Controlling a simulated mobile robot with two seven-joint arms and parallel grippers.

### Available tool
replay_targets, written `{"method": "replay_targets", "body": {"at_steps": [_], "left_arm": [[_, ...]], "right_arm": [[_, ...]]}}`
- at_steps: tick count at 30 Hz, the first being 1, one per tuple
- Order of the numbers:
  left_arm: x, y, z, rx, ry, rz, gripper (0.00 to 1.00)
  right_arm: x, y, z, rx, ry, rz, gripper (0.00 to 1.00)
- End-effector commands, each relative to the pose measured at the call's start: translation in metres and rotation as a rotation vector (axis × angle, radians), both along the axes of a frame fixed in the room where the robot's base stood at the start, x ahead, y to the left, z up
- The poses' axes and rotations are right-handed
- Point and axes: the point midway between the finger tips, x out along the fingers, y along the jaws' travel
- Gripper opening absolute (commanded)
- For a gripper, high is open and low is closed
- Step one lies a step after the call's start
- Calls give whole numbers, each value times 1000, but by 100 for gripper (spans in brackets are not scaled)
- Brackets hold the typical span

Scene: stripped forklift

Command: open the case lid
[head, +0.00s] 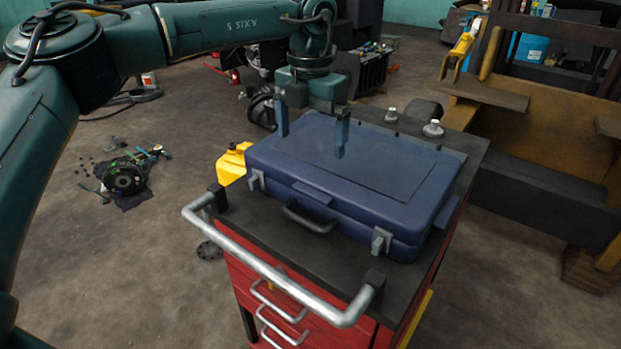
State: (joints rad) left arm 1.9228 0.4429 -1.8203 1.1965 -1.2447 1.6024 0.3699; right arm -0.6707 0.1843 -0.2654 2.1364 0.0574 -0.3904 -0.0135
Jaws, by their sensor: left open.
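A dark blue case (350,180) lies shut on the black top of a red tool cart. Its lid is down, and its black handle (308,219) and two grey latches, left (256,181) and right (381,240), face the front edge. I cannot tell whether the latches are fastened. My left gripper (312,134) is over the back part of the lid, with its two blue-grey fingers spread apart and nothing between them. I cannot tell whether the fingertips touch the lid. My right gripper is not in view.
The red cart (270,300) has a grey push bar (270,268) along its front. A yellow container (232,165) stands left of the case. Small metal parts (433,129) sit behind it. Forklift parts (540,120) fill the right. Loose parts (124,176) lie on the left floor.

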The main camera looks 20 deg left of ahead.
Motion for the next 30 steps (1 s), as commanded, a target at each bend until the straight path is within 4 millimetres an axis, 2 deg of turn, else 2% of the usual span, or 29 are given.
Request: {"method": "replay_targets", "body": {"at_steps": [9,15,21,30], "left_arm": [[-1,0,-67,1,5,0,100],[0,0,-98,-1,1,-1,100],[0,0,-112,-1,0,0,100],[0,0,-114,-1,-1,0,98]], "right_arm": [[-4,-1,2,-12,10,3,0],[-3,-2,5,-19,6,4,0],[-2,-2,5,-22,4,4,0],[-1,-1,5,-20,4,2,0]]}}
